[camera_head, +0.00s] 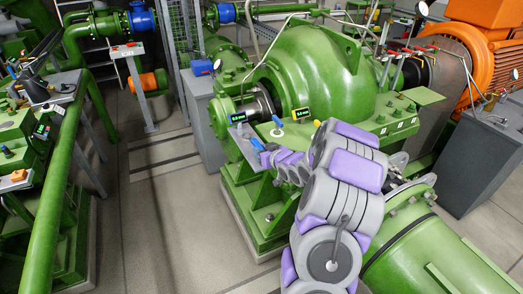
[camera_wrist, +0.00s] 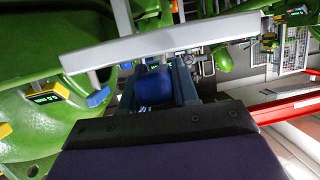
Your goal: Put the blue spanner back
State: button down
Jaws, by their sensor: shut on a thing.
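In the wrist view my gripper (camera_wrist: 158,75) is shut on a rounded blue piece (camera_wrist: 153,88), which I take to be part of the blue spanner. The rest of the spanner is hidden or cannot be made out. A light grey bar (camera_wrist: 190,38) crosses just beyond the fingers; I cannot tell whether they touch. In the head view my gripper (camera_head: 262,148) is small and partly hidden by my arm, at the left end of the green pump casing (camera_head: 310,75), by a grey plate (camera_head: 238,134).
A small display (camera_head: 300,113) and a blue handle (camera_head: 278,122) stand close beside my gripper. A large green pipe (camera_head: 430,260) lies at the lower right. A bench with tools (camera_head: 58,90) stands at the left. The floor (camera_head: 160,200) between is clear.

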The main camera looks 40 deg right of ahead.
jog(key=shift+d+f, duration=0.3)
jog(key=shift+d, duration=0.15)
jog(key=c, duration=1.1)
grip_release()
jog(key=shift+d, duration=0.25)
jog(key=shift+o, duration=1.4)
jog(key=shift+a, duration=0.3)
jog(key=shift+o, duration=0.2)
jog(key=shift+a+r, duration=0.1)
jog(key=shift+a, duration=0.2)
jog(key=o, duration=0.5)
jog(key=shift+d, duration=0.45)
jog(key=shift+a, duration=0.1)
